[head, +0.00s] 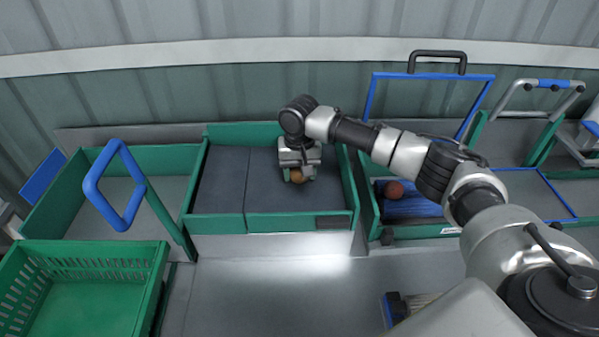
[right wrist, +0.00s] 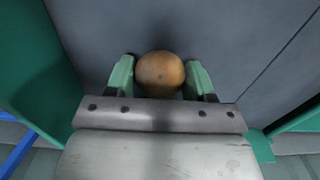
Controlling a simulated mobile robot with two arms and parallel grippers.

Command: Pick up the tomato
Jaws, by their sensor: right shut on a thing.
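An orange-brown tomato (head: 297,176) is at my right gripper (head: 298,172), over the dark grey bed of the green-walled tray (head: 200,190) in the middle of the head view. In the right wrist view the tomato (right wrist: 160,72) sits between the two green fingers of the right gripper (right wrist: 160,78), which is shut on it. Whether the tomato touches the bed cannot be told. Another reddish tomato (head: 393,189) lies on a blue surface in the green bin to the right. My left gripper is not in view.
A green slatted crate (head: 90,250) stands at the lower left. A blue loop handle (head: 122,215) rises beside the left green bin (head: 172,160). Blue and grey frames stand at the back right. The grey bench in front of the middle tray is mostly clear.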

